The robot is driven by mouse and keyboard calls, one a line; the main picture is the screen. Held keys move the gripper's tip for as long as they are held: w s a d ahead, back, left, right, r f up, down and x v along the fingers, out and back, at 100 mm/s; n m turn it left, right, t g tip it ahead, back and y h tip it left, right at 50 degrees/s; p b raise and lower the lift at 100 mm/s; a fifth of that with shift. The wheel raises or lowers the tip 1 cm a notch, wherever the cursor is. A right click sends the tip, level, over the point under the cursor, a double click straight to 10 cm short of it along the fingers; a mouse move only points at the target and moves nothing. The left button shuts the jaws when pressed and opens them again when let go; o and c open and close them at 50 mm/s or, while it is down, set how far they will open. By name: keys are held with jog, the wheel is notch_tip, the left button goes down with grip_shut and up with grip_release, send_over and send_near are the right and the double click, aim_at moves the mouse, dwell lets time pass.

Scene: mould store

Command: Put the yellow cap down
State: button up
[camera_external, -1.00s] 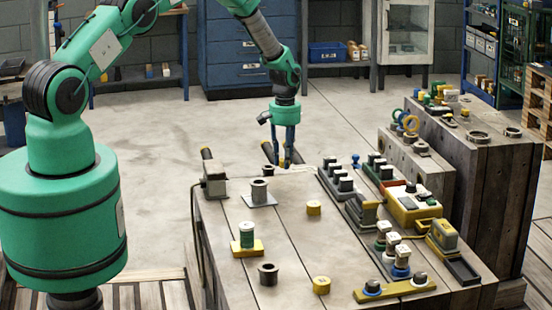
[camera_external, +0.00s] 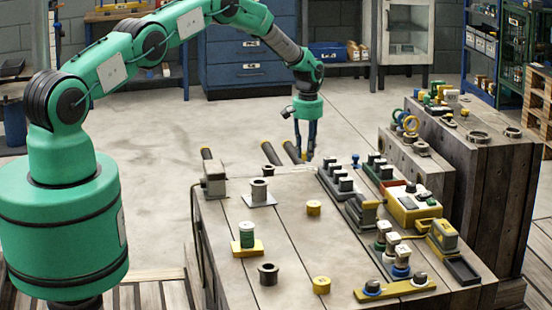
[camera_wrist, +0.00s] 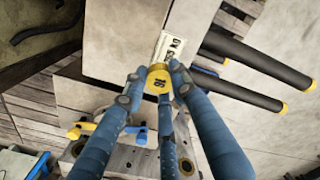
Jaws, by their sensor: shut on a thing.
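The yellow cap (camera_wrist: 158,77), a short round piece with a dark mark on its top, is between my fingertips in the wrist view. My gripper (camera_wrist: 157,72) is shut on it. In the external view my gripper (camera_external: 308,156) points down at the far edge of the wooden worktable (camera_external: 285,225). A white label with dark print (camera_wrist: 168,47) shows just beyond the cap in the wrist view. I cannot tell whether the cap touches anything below.
Two yellow pieces (camera_external: 313,208) (camera_external: 321,284) sit on the worktable. Dark rods with yellow ends (camera_wrist: 262,97) lie near the gripper. Black-topped blocks (camera_external: 340,178) and a yellow box (camera_external: 412,207) crowd the table's right side. A grey spool (camera_external: 259,190) stands at left; the middle is mostly clear.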

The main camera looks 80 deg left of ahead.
dwell(0.4)
jog(key=shift+f+b, duration=0.5)
jog(key=shift+f, duration=1.25)
jog(key=shift+f, duration=0.15)
jog(key=o, duration=0.8)
notch_tip(320, 180, up, 12)
jog(key=p, duration=0.2)
jog(key=shift+w+p, duration=0.1)
jog(key=shift+p, duration=0.2)
jog(key=shift+r, duration=0.2)
